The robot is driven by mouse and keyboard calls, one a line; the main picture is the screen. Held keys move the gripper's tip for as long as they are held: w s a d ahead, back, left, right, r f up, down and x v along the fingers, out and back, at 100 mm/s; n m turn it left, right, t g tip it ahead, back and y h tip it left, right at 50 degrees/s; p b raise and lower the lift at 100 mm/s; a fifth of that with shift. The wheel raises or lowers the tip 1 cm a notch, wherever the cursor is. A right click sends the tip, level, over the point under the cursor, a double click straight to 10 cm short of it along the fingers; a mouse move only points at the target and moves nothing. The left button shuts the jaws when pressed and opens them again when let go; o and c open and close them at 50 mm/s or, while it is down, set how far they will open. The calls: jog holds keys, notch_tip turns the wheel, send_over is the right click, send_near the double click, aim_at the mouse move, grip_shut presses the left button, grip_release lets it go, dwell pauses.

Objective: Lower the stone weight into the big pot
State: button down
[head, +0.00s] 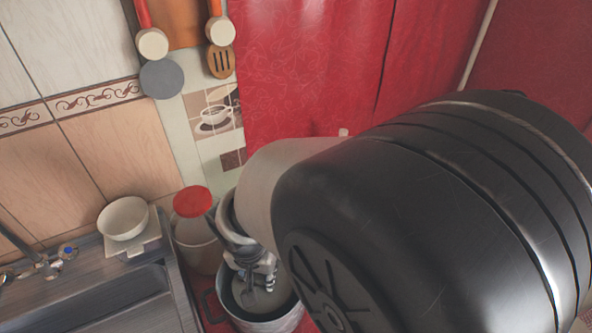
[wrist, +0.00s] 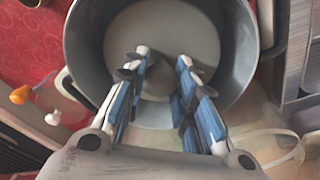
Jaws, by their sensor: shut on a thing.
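The big pot (head: 290,321) is a grey, round, open vessel at the bottom middle of the head view. It fills the upper middle of the wrist view, seen from above by its rim and dark inner wall (wrist: 84,50). My gripper (head: 258,274) points down into the pot's mouth. In the wrist view its blue-padded fingers (wrist: 163,72) reach in over the rim and are shut on the stone weight (wrist: 157,84), a grey piece between the fingertips. The fingers partly hide the weight, and I cannot tell whether it touches the pot's bottom. A pale round surface shows below.
A jar with a red lid (head: 193,203) stands close to the left of the pot. A white bowl (head: 124,217) sits beside the sink (head: 115,300). Red curtains (head: 310,70) and hanging utensils (head: 221,48) are behind. My arm hides the right side of the head view.

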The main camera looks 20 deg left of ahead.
aim_at(262, 284)
jog(key=shift+f, duration=2.05)
jog(key=shift+f, duration=0.15)
jog(key=c, duration=1.2)
grip_release()
